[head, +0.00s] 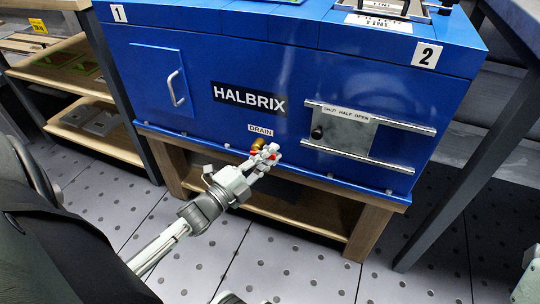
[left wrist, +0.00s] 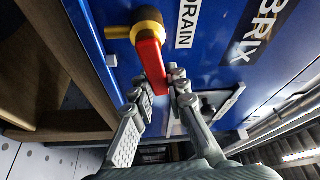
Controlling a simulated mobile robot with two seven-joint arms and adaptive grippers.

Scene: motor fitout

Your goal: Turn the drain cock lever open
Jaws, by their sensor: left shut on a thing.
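The drain cock sticks out low on the front of the blue HALBRIX housing (head: 330,70), just below the DRAIN label (head: 260,130). Its brass body (head: 258,144) shows behind my fingers, and in the left wrist view the brass body (left wrist: 136,26) has a red lever (left wrist: 152,60) running down from it. My left gripper (head: 265,156) is at the cock. In the left wrist view its two fingers (left wrist: 161,88) are closed on either side of the red lever, toward its free end. In the head view the fingers hide most of the lever. My right gripper is in neither view.
A sliding panel (head: 345,134) marked SHUT, HALF, OPEN with two rails is right of the cock. A small door with a handle (head: 177,88) is at the left. The housing stands on a wooden bench (head: 370,232). A wooden shelf rack (head: 95,130) stands at the left.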

